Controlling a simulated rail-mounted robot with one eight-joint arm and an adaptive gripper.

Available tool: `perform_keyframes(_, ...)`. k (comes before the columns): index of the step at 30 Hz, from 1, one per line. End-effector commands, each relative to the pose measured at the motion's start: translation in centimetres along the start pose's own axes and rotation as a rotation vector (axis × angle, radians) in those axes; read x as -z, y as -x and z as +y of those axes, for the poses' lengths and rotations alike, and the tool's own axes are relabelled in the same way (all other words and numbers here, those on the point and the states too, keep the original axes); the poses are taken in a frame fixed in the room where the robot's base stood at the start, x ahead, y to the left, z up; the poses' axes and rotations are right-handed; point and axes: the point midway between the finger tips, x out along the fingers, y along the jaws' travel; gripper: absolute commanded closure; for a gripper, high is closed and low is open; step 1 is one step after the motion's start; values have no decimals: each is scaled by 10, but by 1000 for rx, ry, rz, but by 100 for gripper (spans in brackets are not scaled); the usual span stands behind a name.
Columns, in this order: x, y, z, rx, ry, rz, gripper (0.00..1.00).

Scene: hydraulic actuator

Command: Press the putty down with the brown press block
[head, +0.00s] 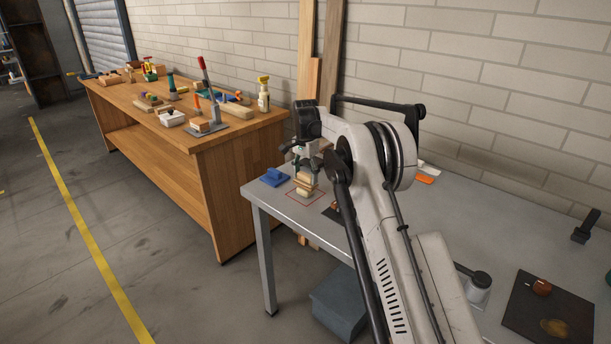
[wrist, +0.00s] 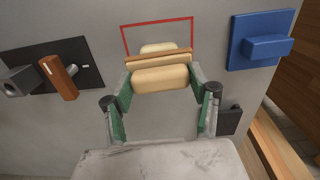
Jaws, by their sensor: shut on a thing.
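My gripper (head: 307,158) points down over the near left corner of the grey table. In the wrist view its green-padded fingers (wrist: 160,78) are shut on the press block, which shows a rounded cream upper part and a thin brown slab (wrist: 172,58) beneath. Part of a pale cream lump, seemingly the putty (wrist: 158,48), shows just beyond the slab, inside a red square outline (wrist: 126,41) on the table. In the head view the putty (head: 303,193) sits low under the held block (head: 307,177). I cannot tell whether block and putty touch.
A blue block on a blue plate (wrist: 268,48) lies beside the red outline. On the other side is a dark plate (wrist: 83,52) with an orange-brown piece (wrist: 58,77). A wooden workbench (head: 235,165) with several tools stands beyond the table's left edge.

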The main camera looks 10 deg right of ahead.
Motion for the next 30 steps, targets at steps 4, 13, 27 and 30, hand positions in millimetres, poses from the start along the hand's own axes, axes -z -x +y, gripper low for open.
perform_keyframes(4, 0, 0, 0, 0, 0, 0, 67)
perform_keyframes(13, 0, -2, 0, 0, 0, 0, 67)
perform_keyframes(27, 0, -7, 0, 0, 0, 0, 67)
perform_keyframes(30, 0, -8, 0, 0, 0, 0, 67)
